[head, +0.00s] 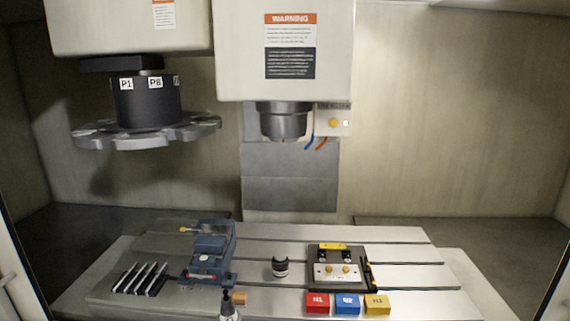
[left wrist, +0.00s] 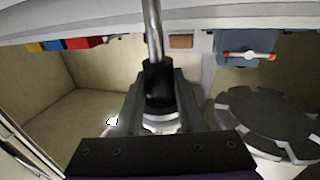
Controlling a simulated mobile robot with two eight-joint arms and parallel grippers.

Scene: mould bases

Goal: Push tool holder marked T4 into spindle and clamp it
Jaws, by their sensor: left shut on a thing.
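In the left wrist view my left gripper (left wrist: 160,100) is shut on a tool holder (left wrist: 158,82), a black body with a long silver shank running to the top of the picture. A pale ring shows below the black body, between the jaws. No T4 mark can be read on it. The spindle (head: 283,122) hangs under the white machine head in the head view, its lower end in plain sight. A control box (head: 333,121) with a yellow button sits beside the spindle.
A tool carousel (head: 150,138) hangs at the left, and also shows in the left wrist view (left wrist: 270,120).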

